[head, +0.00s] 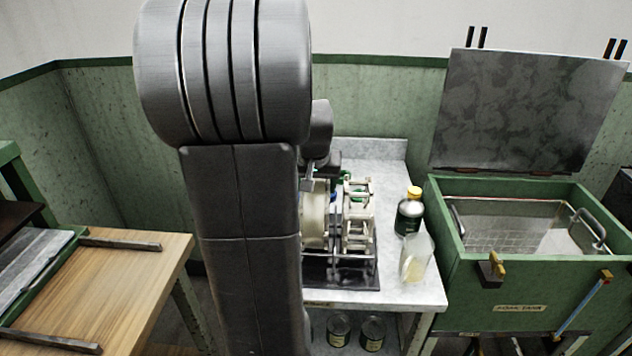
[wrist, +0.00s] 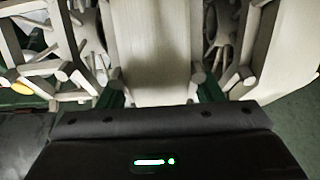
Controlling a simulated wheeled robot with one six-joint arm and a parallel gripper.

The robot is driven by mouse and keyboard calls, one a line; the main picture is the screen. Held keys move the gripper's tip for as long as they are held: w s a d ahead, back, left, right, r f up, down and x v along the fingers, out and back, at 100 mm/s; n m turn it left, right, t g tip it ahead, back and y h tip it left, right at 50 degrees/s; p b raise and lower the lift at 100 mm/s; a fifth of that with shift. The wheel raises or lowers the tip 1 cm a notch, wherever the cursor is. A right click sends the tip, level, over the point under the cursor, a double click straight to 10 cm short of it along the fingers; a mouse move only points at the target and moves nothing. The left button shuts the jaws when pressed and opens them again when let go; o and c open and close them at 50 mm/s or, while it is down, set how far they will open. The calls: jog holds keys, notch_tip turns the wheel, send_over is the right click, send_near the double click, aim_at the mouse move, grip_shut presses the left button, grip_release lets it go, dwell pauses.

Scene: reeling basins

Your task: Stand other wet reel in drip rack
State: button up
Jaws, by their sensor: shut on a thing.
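My gripper (wrist: 161,95) is shut on a pale reel (wrist: 155,45), with one dark green finger on each side of its broad cream band in the wrist view. This reel shows in the head view (head: 314,222), upright at the left part of the dark drip rack (head: 340,275) and partly hidden by my arm. I cannot tell whether its bottom rests in the rack. Another pale reel (head: 358,225) with open spokes stands in the rack just right of it. Its spokes are close to the held reel at the left of the wrist view (wrist: 45,75).
A dark bottle with a yellow cap (head: 409,212) and a clear jug (head: 415,258) stand right of the rack on the grey bench (head: 405,295). A green basin (head: 545,270) with its lid up (head: 525,110) is further right. A wooden table (head: 120,285) is at left.

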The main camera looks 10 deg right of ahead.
jog(key=shift+f, duration=0.1)
jog(key=o, duration=1.2)
jog(key=shift+c, duration=0.2)
jog(key=v, duration=1.4)
jog(key=shift+f, duration=0.2)
jog(key=x, duration=1.4)
jog(key=shift+w+r+p, duration=0.15)
jog(key=shift+r+p, duration=0.45)
jog(key=shift+r, duration=0.25)
jog(key=shift+r+p, duration=0.45)
jog(key=shift+r, duration=0.25)
